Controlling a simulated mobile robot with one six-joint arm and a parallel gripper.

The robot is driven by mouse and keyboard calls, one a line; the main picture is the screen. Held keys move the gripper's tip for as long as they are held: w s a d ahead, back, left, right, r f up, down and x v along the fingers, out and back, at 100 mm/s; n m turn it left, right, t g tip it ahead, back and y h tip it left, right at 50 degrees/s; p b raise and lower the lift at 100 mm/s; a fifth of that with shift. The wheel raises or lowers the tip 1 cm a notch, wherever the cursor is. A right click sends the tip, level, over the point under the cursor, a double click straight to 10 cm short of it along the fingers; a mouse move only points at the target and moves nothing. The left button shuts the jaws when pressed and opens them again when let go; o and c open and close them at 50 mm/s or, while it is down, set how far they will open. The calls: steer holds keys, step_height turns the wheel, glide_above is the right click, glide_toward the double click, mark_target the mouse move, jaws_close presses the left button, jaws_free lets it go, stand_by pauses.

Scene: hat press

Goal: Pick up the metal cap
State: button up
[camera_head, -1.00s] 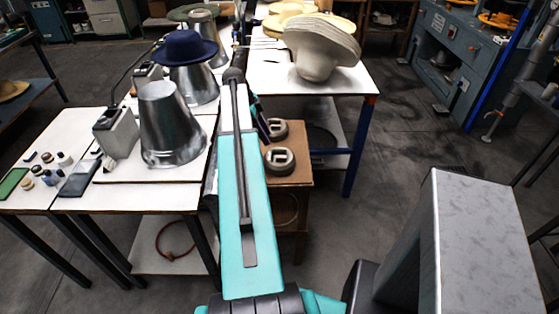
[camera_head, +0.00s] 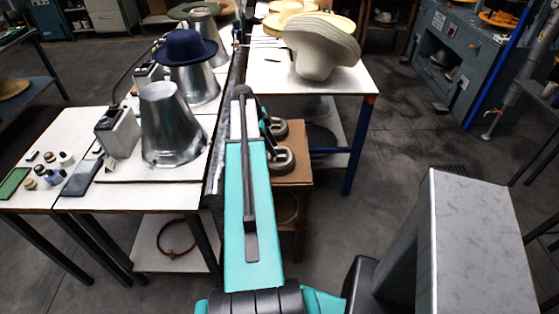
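Nothing is plainly a metal cap. The nearest match may be a shiny metal truncated cone (camera_head: 174,128), standing upright with its narrow end up on the left white table (camera_head: 135,198). Two grey metal ring-like pieces, the front one (camera_head: 284,160) and one behind it, lie on a low brown stand (camera_head: 297,176) right of my teal arm; either may also be the cap. My gripper (camera_head: 268,128) shows only as a small dark part beside the arm's far end, close to or in front of these pieces. Its fingers are mostly hidden, and contact cannot be told.
A dark blue hat (camera_head: 184,47) sits on another metal cone behind. A grey box (camera_head: 117,132) and small bottles stand on the left table. A pale hat form (camera_head: 319,48) stands on the right table (camera_head: 340,84). The floor (camera_head: 385,190) to the right is open.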

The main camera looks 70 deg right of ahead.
mark_target(279, 156)
steer(key=shift+p+x, duration=0.8)
steer(key=shift+x, duration=0.3)
steer(key=shift+d+p+x, duration=0.1)
steer(key=shift+p+x, duration=0.15)
steer(key=shift+x, duration=0.5)
steer(key=shift+d+p+x, duration=0.15)
steer(key=shift+p+x, duration=0.1)
steer(key=shift+x, duration=0.5)
jaws_close()
steer(key=shift+r, duration=0.15)
